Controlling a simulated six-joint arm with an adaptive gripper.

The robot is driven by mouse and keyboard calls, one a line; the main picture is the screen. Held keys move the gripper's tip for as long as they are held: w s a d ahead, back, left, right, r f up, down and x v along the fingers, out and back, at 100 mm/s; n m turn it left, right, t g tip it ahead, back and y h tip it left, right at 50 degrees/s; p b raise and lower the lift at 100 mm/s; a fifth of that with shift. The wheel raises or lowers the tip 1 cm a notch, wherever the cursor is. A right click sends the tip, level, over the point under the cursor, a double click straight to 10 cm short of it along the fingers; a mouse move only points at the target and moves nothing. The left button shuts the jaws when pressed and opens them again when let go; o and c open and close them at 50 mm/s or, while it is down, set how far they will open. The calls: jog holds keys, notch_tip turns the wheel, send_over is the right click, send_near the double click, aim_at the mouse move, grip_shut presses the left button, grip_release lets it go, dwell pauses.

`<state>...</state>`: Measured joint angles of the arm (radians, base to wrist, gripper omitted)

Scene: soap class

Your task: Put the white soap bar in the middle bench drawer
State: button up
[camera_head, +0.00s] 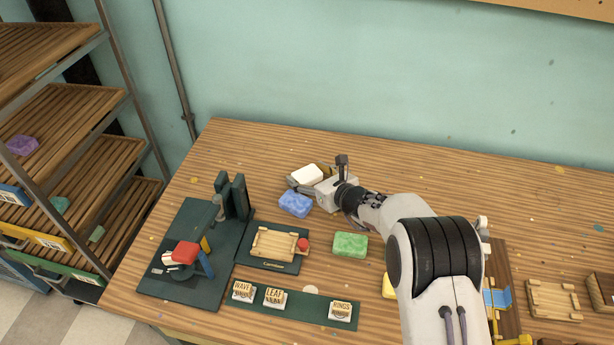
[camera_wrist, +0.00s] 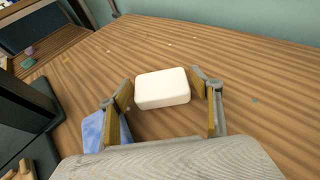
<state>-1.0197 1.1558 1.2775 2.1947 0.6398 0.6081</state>
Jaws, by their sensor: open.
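The white soap bar (camera_head: 307,174) lies on the wooden bench top towards the back, left of my gripper (camera_head: 308,189). In the wrist view the white soap bar (camera_wrist: 162,88) sits between the two open fingers of my gripper (camera_wrist: 165,92), with a gap to the finger on its left and the right finger close beside it. My gripper is open and holds nothing. I cannot tell whether a finger touches the bar. The bench drawers do not show in either view.
A blue soap (camera_head: 295,204) lies just in front of the gripper, and a green soap (camera_head: 350,244) is nearer. Stamps (camera_head: 274,298) line the front. The back bench is clear.

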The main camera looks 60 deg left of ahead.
aim_at(307, 174)
jog(key=shift+a+f, duration=0.2)
jog(key=shift+a, duration=0.2)
dwell(0.3)
jog(key=c, duration=1)
jog(key=shift+r, duration=0.15)
jog(key=shift+c, duration=0.2)
jog(key=shift+r, duration=4.85)
